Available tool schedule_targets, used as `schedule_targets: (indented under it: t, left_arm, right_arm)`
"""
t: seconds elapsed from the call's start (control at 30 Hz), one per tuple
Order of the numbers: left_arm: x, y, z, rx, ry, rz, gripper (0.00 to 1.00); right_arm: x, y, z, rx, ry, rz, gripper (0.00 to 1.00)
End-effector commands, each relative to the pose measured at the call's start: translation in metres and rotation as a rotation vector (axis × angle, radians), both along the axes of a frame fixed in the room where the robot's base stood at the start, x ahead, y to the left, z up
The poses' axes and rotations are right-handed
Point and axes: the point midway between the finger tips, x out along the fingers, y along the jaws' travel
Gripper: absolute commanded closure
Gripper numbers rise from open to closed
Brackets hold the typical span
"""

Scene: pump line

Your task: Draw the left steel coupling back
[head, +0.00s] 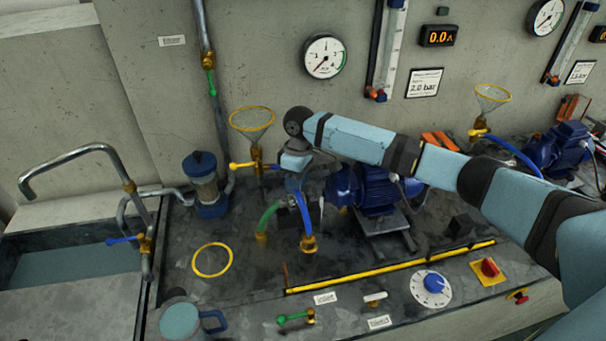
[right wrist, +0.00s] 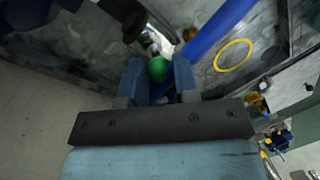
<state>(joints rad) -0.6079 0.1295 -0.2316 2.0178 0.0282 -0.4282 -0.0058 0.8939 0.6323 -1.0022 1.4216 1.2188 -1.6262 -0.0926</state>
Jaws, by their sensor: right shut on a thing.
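My right gripper (head: 297,182) reaches down at the left pump, just above the green hose (head: 268,218) and the blue hose (head: 304,215). The green hose (right wrist: 158,69) shows between the fingertips, and the blue hose (right wrist: 215,32) runs past the right finger. My left gripper is not in view.
A yellow-handled valve (head: 256,165) and a glass filter (head: 206,187) stand to the left. A blue-handled mug (head: 182,322) is at the front left. The bench around the yellow ring (head: 212,275) is clear.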

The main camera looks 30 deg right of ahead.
Motion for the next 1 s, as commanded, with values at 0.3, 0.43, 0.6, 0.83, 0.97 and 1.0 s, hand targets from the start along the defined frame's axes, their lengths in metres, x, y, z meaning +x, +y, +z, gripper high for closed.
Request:
schedule_targets:
  t: [0.3, 0.43, 0.6, 0.83, 0.97, 1.0]
  left_arm:
    - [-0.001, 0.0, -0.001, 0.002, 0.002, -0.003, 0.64]
    - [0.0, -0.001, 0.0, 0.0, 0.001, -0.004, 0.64]
    - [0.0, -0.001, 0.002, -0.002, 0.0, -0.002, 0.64]
    - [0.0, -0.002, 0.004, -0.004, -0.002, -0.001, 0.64]
    - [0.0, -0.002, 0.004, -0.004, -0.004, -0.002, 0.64]
    - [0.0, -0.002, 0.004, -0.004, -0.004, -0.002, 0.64]
  right_arm:
    - [0.001, 0.004, 0.001, 0.008, -0.006, 0.004, 0.62]
    - [0.001, 0.003, 0.001, 0.007, -0.005, 0.004, 0.62]
    - [0.001, 0.002, 0.003, 0.005, -0.004, 0.003, 0.62]
    - [0.006, -0.002, 0.038, 0.007, -0.007, 0.003, 0.62]
    - [0.01, -0.006, 0.069, 0.007, -0.007, 0.004, 0.62]
    - [0.011, -0.007, 0.077, 0.007, -0.007, 0.004, 0.62]
